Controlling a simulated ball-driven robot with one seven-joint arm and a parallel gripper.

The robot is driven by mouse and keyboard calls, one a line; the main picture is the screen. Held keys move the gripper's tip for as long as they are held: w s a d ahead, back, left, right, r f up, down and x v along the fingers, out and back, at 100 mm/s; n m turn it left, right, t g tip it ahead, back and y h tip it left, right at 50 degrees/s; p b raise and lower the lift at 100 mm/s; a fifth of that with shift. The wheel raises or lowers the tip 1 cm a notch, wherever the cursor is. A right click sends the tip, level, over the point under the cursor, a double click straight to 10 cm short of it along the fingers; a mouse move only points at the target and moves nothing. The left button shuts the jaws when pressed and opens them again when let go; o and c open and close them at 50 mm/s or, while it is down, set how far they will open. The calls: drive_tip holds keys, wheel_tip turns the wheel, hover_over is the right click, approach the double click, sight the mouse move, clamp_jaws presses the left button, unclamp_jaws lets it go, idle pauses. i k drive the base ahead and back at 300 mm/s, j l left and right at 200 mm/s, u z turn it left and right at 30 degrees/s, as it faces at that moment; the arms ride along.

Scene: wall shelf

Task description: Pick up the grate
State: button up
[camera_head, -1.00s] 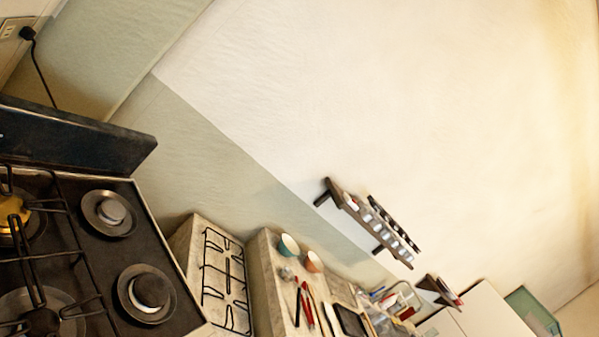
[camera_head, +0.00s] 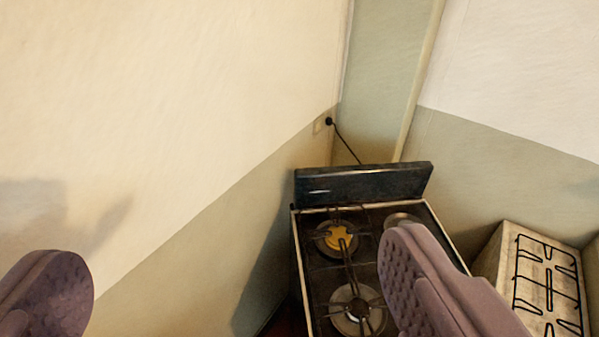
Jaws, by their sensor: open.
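A black wire grate (camera_head: 549,286) lies flat on a pale counter block at the right edge of the camera view, to the right of the stove. Another dark grate (camera_head: 347,262) sits on the left burners of the stove (camera_head: 318,282). My gripper (camera_head: 232,272) is open and empty. Its two purple-grey fingers stand wide apart in the foreground, with wall and floor showing between them. The right finger hides much of the stove's right side. Both grates are well beyond the fingers and not touched.
The stove stands in the corner with a dark raised back panel (camera_head: 363,185). A black cord (camera_head: 347,145) runs from a wall socket down behind it. The counter block (camera_head: 490,258) is beside the stove. The wall at left is bare.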

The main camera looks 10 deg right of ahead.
sight(579, 306)
drive_tip(key=z, duration=1.8)
drive_tip(key=i+l+u, duration=0.4)
drive_tip(key=i+l, duration=0.35)
drive_tip(key=i, duration=0.35)
drive_tip(key=i+l+u, duration=0.4)
drive_tip(key=i+l, duration=0.6)
drive_tip(key=l, duration=0.1)
